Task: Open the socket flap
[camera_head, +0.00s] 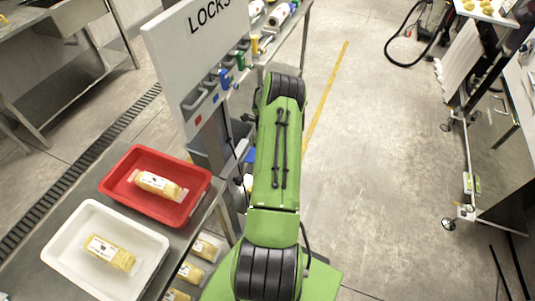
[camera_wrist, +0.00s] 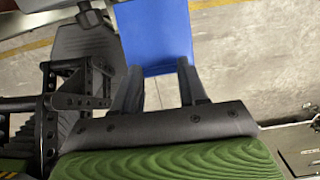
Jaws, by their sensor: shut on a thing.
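In the wrist view, a flat blue panel (camera_wrist: 155,32), which looks like the socket flap, reaches from the top edge down between my fingers. My gripper (camera_wrist: 159,70) is shut on it, with one dark finger along each side edge. The socket behind the flap is not clearly visible. In the head view my green arm hides my gripper, and only a small blue patch (camera_head: 249,156) shows at the arm's left edge; I cannot tell for sure that it is the flap.
A white LOCKS board (camera_head: 195,55) with padlocks stands left of my arm. A red tray (camera_head: 112,178) and a white tray (camera_head: 62,240) with yellow packs sit on the bench at lower left. A wheeled trolley (camera_head: 480,165) stands at right. The floor between is clear.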

